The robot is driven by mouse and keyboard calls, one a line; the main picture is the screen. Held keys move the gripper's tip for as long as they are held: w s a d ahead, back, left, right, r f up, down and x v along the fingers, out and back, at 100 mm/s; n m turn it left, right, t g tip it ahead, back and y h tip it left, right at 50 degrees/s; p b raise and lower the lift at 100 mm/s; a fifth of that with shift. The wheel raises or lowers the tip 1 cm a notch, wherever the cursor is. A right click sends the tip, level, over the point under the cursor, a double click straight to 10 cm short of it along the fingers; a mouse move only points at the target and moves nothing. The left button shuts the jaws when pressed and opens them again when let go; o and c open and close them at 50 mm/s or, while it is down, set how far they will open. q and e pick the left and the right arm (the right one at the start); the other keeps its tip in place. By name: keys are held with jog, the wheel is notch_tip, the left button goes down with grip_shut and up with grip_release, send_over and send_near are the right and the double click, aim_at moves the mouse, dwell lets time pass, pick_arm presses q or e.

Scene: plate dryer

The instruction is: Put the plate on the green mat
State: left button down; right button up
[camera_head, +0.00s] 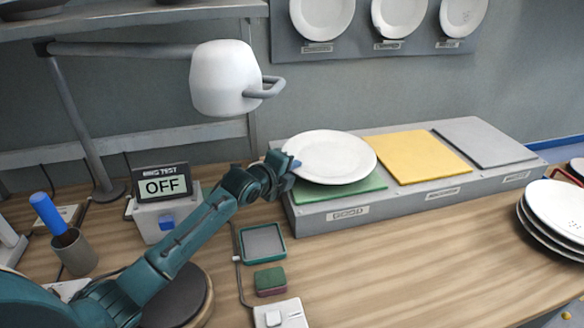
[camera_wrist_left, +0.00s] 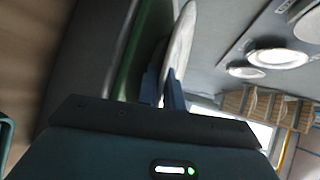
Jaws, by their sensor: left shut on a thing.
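A white plate (camera_head: 329,157) lies roughly level over the green mat (camera_head: 340,190) at the left end of the grey raised platform. My left gripper (camera_head: 290,163) is shut on the plate's left rim. The left wrist view shows the plate (camera_wrist_left: 180,45) edge-on between the blue fingers (camera_wrist_left: 162,90), with the green mat (camera_wrist_left: 140,50) beside it. There the plate looks slightly apart from the mat near the fingers; whether its far side touches is hidden. The plate covers most of the mat in the head view. My right gripper is not in view.
The yellow mat (camera_head: 422,156) and grey mat (camera_head: 484,141) on the platform (camera_head: 400,203) are bare. A lamp (camera_head: 226,78) hangs behind my left arm. A plate stack (camera_head: 556,212) stands at right. A small green-rimmed tray (camera_head: 262,243) and sponge (camera_head: 270,281) lie in front.

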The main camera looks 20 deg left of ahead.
pick_arm(q)
jog(key=shift+r, duration=0.15)
jog(key=c, duration=1.8)
grip_release()
jog(key=shift+f, duration=0.25)
jog(key=shift+r, duration=0.2)
jog(key=shift+s+a, duration=0.1)
jog(key=shift+s, duration=0.2)
jog(key=v, duration=1.1)
jog(key=shift+s+r, duration=0.15)
jog(key=shift+s, duration=0.05)
